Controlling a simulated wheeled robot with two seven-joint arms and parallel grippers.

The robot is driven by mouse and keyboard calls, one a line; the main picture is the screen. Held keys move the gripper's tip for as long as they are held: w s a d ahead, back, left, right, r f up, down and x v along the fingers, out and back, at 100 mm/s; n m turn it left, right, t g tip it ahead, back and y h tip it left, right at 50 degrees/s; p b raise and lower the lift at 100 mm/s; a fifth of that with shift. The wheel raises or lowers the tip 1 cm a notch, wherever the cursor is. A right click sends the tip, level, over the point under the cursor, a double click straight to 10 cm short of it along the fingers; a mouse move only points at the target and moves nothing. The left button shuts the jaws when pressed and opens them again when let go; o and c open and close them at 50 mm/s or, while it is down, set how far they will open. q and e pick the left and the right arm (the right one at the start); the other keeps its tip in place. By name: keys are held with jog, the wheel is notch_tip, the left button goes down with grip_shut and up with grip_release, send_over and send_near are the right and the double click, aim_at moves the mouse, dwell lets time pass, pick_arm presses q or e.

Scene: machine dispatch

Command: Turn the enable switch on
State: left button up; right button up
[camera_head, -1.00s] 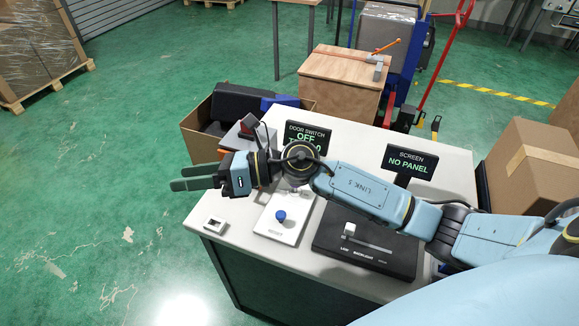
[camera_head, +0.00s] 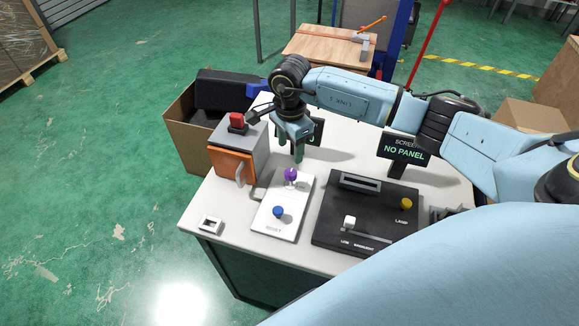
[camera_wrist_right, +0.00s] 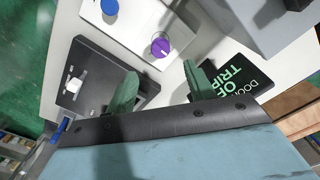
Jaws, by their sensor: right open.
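No label reading "enable" can be made out. A purple knob (camera_head: 291,174) stands on the white panel (camera_head: 264,222), above a blue button (camera_head: 279,211) marked RESET. In the right wrist view the purple knob (camera_wrist_right: 160,47) has a white mark and lies ahead of the gap between my fingertips. My right gripper (camera_head: 291,158) is open, points down, and is just above and behind the knob, apparently not touching it. In the right wrist view its green fingers (camera_wrist_right: 160,74) are spread and empty. My left gripper is not in view.
A grey box with an orange front (camera_head: 231,166) and red switch (camera_head: 237,120) stands left of the panel. A black panel (camera_head: 330,228) with slider and yellow knob is right.

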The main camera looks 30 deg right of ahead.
aim_at(290, 173)
notch_tip(290, 173, down, 9)
jog(key=shift+f+p, duration=0.15)
jog(key=shift+p, duration=0.15)
jog(key=c, duration=1)
